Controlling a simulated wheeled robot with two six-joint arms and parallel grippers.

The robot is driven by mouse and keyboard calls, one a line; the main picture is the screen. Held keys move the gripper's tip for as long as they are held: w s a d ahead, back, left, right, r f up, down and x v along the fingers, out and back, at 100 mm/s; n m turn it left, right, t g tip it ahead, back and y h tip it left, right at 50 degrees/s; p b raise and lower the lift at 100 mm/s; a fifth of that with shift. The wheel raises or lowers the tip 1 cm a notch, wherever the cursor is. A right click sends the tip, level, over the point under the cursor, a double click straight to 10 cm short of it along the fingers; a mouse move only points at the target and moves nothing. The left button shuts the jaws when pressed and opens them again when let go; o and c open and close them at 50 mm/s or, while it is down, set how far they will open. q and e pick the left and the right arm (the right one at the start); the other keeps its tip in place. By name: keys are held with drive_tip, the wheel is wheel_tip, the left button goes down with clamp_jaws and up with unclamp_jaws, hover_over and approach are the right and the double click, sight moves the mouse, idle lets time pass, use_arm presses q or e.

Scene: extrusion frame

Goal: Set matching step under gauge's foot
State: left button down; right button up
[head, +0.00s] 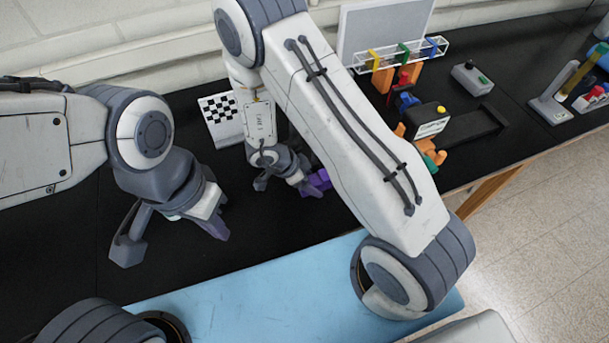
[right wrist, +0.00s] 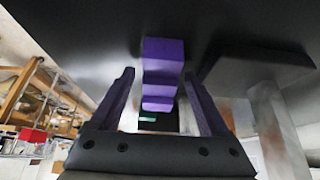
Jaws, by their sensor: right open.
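A purple stepped block (head: 318,181) lies on the black bench, partly hidden by my right arm. My right gripper (head: 286,185) is open beside it. In the right wrist view the stepped block (right wrist: 163,66) shows between and beyond the two spread fingers, with a visible gap on each side. My left gripper (head: 172,238) is open and empty over the bench at the left. A dark device with a pale display (head: 431,122) and yellow button stands at right and may be the gauge. I cannot make out its foot.
A checkered board (head: 221,117) stands behind my right gripper. A clear rack (head: 402,56) with coloured pieces and a grey button box (head: 472,78) are at the back. A blue mat (head: 250,283) lies in front. In the right wrist view a dark plate (right wrist: 257,66) is close at right.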

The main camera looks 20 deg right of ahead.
drive_tip(key=v, duration=1.2)
